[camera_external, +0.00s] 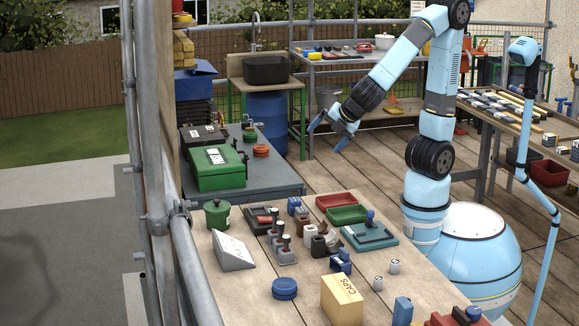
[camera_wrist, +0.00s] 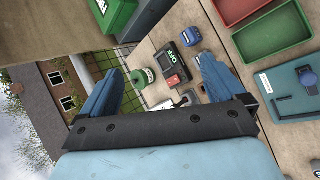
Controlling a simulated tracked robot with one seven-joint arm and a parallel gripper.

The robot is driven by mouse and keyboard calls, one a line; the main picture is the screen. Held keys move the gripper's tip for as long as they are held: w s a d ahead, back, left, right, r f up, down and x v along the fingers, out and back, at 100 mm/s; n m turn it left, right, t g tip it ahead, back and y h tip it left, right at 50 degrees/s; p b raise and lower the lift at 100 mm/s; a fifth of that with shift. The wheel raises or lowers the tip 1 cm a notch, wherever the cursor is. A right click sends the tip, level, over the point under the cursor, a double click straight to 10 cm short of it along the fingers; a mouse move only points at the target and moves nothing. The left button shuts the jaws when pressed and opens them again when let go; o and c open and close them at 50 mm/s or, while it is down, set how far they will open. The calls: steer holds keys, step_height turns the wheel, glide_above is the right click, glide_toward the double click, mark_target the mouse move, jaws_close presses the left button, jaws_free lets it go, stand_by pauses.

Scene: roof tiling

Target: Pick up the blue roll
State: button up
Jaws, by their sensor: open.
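A round blue roll (camera_external: 284,288) lies on the front bench in the external view, near its left front side. I cannot make it out in the wrist view. My gripper (camera_external: 328,133) is open and empty, high above and behind the bench, well apart from the roll. In the wrist view its two blue fingers stand wide apart with nothing between them in their grasp (camera_wrist: 157,65).
The bench holds a green pot (camera_external: 217,213), a grey wedge (camera_external: 233,251), a yellow caps box (camera_external: 342,298), red (camera_external: 337,200) and green trays (camera_external: 347,214), and a teal plate (camera_external: 369,237). A green case (camera_external: 214,167) stands on the grey table. Scaffold poles (camera_external: 152,120) rise at left.

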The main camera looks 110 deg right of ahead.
steer(key=w+a+f+n+t+h, duration=0.1)
steer(key=w+a+f+n+t, duration=0.25)
steer(key=w+a+n, duration=0.4)
steer(key=n+t+y, duration=0.6)
steer(key=n+y, duration=0.2)
steer(key=n, duration=0.9)
glide_toward(291, 282)
steer(key=shift+m+g, duration=0.25)
steer(key=x, duration=1.2)
steer(key=shift+w+d, duration=0.1)
steer(key=shift+w, duration=0.05)
steer(key=shift+r, duration=0.1)
steer(key=c, duration=1.1)
steer(key=shift+r, duration=0.1)
